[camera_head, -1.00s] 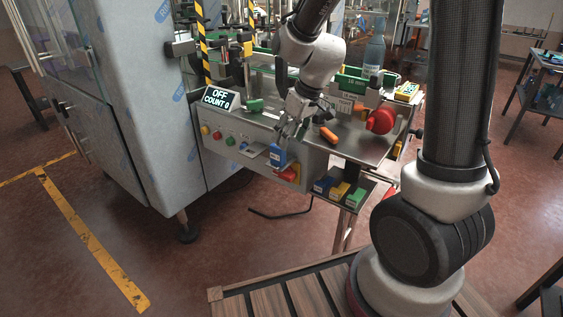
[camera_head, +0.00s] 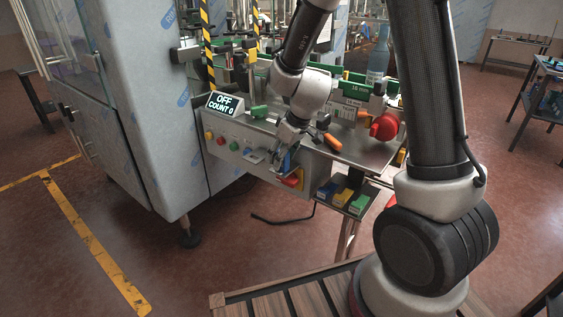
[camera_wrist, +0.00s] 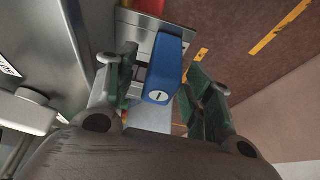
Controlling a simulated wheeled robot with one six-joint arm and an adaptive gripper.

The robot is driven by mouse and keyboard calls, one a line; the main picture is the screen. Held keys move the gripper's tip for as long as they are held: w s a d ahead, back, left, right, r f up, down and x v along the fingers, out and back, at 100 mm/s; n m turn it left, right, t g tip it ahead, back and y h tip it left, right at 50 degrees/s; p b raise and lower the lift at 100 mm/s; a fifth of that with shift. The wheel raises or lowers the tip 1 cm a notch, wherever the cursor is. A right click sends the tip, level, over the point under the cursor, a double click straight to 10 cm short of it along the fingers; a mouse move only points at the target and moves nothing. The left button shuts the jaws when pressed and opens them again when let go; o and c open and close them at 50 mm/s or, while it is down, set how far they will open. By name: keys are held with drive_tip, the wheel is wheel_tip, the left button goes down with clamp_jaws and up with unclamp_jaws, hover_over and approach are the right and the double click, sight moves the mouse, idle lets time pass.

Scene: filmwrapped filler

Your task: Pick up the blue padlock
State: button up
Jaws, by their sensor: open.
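A blue padlock (camera_head: 286,161) with a keyhole face is at the front of the machine's control panel, just above a red and yellow switch (camera_head: 293,179). In the wrist view the padlock (camera_wrist: 165,72) lies between the two green-padded fingers of my gripper (camera_wrist: 163,68). The fingers are apart on either side of it, and whether either one touches it cannot be told. In the head view my gripper (camera_head: 284,150) is at the panel's front edge and partly covers the padlock. The padlock's shackle is not clearly visible.
The control panel (camera_head: 221,151) has several buttons and a display reading OFF, COUNT 0. A small tray below right holds blue (camera_head: 328,188), yellow (camera_head: 343,194) and green (camera_head: 359,203) items. An orange-handled tool (camera_head: 332,142) and a red knob (camera_head: 384,127) are on the metal top.

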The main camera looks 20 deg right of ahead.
drive_tip(key=shift+c, duration=0.2)
clamp_jaws()
